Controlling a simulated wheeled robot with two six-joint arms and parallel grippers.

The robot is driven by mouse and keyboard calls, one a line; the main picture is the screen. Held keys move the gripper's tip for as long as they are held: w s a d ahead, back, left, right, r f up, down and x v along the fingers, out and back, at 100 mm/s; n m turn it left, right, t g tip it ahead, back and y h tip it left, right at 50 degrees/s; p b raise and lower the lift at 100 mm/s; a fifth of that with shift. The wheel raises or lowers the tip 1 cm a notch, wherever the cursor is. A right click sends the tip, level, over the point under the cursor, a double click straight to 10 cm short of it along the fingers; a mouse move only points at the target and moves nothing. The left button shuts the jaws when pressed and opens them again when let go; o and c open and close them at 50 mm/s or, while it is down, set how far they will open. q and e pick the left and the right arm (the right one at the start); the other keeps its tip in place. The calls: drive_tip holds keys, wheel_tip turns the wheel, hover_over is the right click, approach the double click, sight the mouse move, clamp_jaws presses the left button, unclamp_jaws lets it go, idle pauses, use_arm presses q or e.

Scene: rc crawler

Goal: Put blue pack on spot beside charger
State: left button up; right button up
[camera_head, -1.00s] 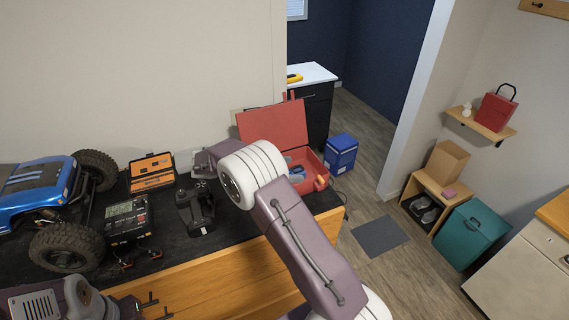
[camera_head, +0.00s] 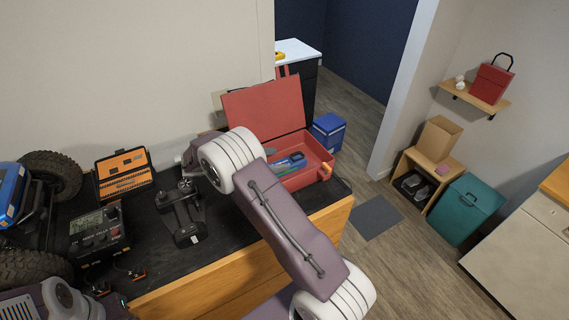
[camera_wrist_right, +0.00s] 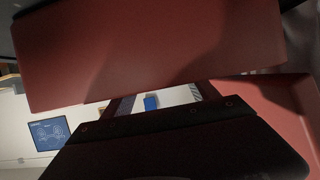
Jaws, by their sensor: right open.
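The blue pack (camera_head: 291,161) lies inside the open red case (camera_head: 309,176) at the bench's right end. The charger (camera_head: 98,232), a black box with a display, stands on the bench at left. No marked spot beside it can be made out. My right gripper (camera_head: 270,150), mostly hidden behind its wrist, is open at the case, just left of the pack. In the right wrist view, red panels surround it and a small blue patch (camera_wrist_right: 151,103) shows between the fingers; I cannot tell what it is. My left arm is at bottom left, its jaws unclear.
A black controller-like device (camera_head: 182,212) and an orange case (camera_head: 123,172) are on the bench near the charger. The blue crawler (camera_head: 12,190) is at far left. The red lid (camera_head: 264,112) stands open behind my right wrist. A blue box (camera_head: 328,132) stands beyond the case.

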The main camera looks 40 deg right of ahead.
sight(291, 158)
drive_tip(key=shift+s+d, duration=0.3)
drive_tip(key=shift+d, duration=0.15)
drive_tip(key=p+x, duration=0.2)
drive_tip(key=shift+d+r+p, duration=0.2)
drive_tip(key=shift+d+p, duration=0.15)
drive_tip(key=shift+p, duration=0.05)
drive_tip(key=shift+d+f, duration=0.75)
drive_tip(key=shift+d, duration=0.2)
drive_tip(key=shift+d+f, duration=0.1)
drive_tip(key=shift+s, duration=0.1)
drive_tip(key=shift+c, duration=1.2)
clamp_jaws()
